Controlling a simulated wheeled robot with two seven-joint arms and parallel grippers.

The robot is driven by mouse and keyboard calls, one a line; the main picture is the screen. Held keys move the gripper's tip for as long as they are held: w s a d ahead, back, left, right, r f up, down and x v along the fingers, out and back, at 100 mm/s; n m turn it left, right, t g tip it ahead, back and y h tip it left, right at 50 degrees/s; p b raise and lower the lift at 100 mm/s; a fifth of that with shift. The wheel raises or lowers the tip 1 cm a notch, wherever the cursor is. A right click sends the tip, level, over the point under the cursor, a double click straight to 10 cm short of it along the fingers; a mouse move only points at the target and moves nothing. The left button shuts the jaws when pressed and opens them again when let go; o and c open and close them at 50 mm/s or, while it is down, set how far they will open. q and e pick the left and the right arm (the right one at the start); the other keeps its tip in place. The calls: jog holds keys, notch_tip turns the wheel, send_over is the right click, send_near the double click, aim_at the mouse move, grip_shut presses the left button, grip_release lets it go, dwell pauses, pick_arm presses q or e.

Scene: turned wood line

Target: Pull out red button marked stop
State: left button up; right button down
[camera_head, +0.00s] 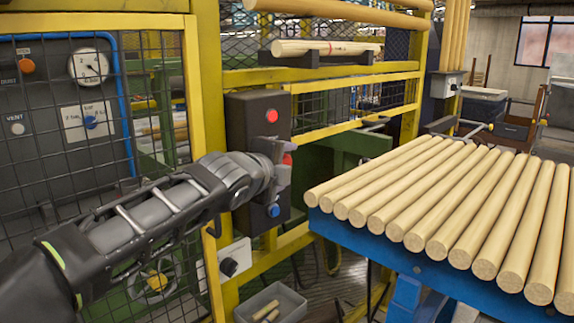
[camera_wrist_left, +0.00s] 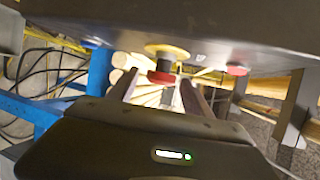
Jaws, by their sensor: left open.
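A dark control box (camera_head: 240,125) is fixed to the yellow frame. It carries a red button or lamp (camera_head: 271,115) at the top, a red button (camera_head: 288,159) in the middle and a blue one (camera_head: 273,210) below. In the left wrist view the middle button is a red mushroom head (camera_wrist_left: 161,78) on a yellow collar (camera_wrist_left: 166,52). No stop marking is readable. My left gripper (camera_head: 284,174) is open at the box front; the wrist view shows its fingers (camera_wrist_left: 158,92) spread, with the red head near the gap between them. Contact cannot be told. My right gripper is out of view.
A blue table (camera_head: 345,233) with several wooden rods (camera_head: 440,190) stands close on the right. Yellow posts and mesh fence (camera_head: 60,170) stand behind my left arm. A grey bin (camera_head: 285,298) with wood pieces sits below the box.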

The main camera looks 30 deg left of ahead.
pick_arm(q)
jog(key=v, duration=0.6)
jog(key=shift+s, duration=0.25)
jog(key=shift+d, duration=0.1)
